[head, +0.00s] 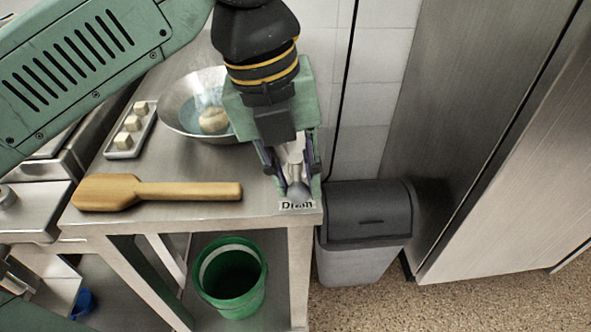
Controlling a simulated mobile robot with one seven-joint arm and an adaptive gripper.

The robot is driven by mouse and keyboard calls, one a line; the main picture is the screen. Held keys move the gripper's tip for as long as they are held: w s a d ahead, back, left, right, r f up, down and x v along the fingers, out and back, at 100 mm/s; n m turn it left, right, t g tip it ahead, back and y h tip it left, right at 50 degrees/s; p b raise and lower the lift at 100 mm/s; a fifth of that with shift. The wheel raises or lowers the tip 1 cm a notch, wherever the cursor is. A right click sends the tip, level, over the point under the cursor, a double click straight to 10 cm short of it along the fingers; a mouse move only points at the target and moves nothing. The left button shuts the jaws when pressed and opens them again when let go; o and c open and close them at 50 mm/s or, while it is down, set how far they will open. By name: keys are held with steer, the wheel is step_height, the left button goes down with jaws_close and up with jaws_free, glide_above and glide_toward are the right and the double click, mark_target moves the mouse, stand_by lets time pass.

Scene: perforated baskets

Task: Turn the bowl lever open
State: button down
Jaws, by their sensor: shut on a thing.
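A metal bowl (180,100) with bluish liquid and a round pale lump (213,120) in it stands on the steel table, partly behind my gripper. My gripper (296,187) points down at the table's front right corner. Its fingers are shut on a grey metal lever (297,172), which shows between them. A small label reading "Drain" (297,205) is on the table edge just in front of the fingertips. The lever's base and its link to the bowl are hidden or not clear.
A wooden paddle (160,190) lies on the steel table (200,212) left of my gripper. A tray of pale cubes (130,130) sits behind it. A green bucket (231,275) stands below the table. A grey bin (367,225) stands close on the right.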

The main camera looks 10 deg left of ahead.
steer(key=c, duration=1.4)
jaws_free()
steer(key=shift+o, duration=0.2)
